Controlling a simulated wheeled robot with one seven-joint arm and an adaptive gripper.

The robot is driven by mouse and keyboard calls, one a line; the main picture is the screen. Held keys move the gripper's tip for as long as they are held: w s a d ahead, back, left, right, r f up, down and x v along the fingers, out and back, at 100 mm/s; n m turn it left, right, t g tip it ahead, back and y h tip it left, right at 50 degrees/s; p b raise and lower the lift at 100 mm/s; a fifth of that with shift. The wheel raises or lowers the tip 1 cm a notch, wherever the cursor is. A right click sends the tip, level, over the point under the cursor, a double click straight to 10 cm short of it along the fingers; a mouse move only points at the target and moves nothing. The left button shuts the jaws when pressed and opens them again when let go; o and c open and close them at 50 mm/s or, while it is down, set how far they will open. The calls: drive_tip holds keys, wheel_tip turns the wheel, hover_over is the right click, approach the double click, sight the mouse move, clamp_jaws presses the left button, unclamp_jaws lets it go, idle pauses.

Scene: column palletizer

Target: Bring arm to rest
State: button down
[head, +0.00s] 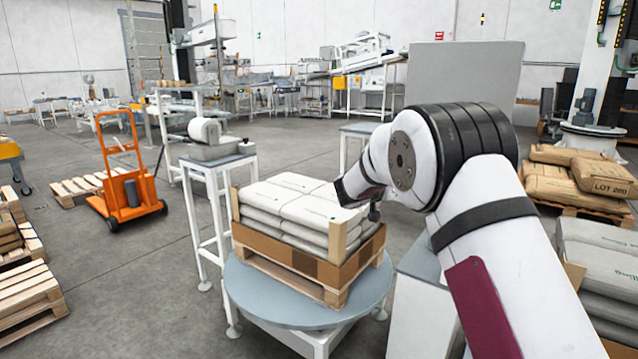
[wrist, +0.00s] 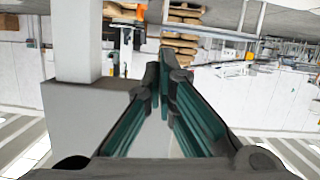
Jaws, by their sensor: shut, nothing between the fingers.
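My arm (head: 480,190) reaches in from the lower right of the head view, bent at a black-banded joint. Its far end is beside the upper right of a stack of white bags (head: 290,205), and most of my gripper is hidden there behind the arm. In the wrist view my gripper (wrist: 164,62) shows its two green fingers meeting at the tips. It is shut with nothing between the fingers.
The bags lie in a cardboard-sided pallet load (head: 290,258) on a round grey table (head: 262,300). An orange hand truck (head: 128,190) stands at left. Brown sacks (head: 580,175) and grey bags (head: 605,270) are stacked at right. Open floor (head: 300,145) lies behind the table.

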drive_tip(key=s+a+r+n+t+y, duration=0.1)
drive_tip(key=s+a+r+n+y, duration=0.1)
drive_tip(key=s+a+r+y, duration=0.3)
drive_tip(key=s+a+r+n+t+y, duration=0.1)
drive_tip(key=s+a+r+n+y, duration=0.2)
drive_tip(key=s+r, duration=0.4)
drive_tip(key=s+a+n+g+y, duration=0.2)
drive_tip(key=s+g+y, duration=0.3)
drive_tip(key=s, duration=1.3)
drive_tip(key=s+d+f+g+h, duration=0.1)
drive_tip(key=s+d+f+g, duration=0.25)
drive_tip(key=s, duration=0.85)
drive_tip(key=s+d+f+m+g+h, duration=0.15)
drive_tip(key=s+f, duration=0.35)
drive_tip(key=s, duration=0.7)
drive_tip(key=s+d+f+n+g+h, duration=0.1)
drive_tip(key=s+d+f+g+h, duration=0.2)
drive_tip(key=s, duration=0.9)
wheel_tip(320, 180, up, 18)
drive_tip(key=t+y+p, duration=0.1)
drive_tip(key=t+p, duration=0.2)
drive_tip(key=p, duration=1.3)
drive_tip(key=shift+w+d+f, duration=0.15)
drive_tip(key=shift+w+d, duration=0.1)
drive_tip(key=shift+d, duration=0.05)
drive_tip(key=shift+y, duration=0.25)
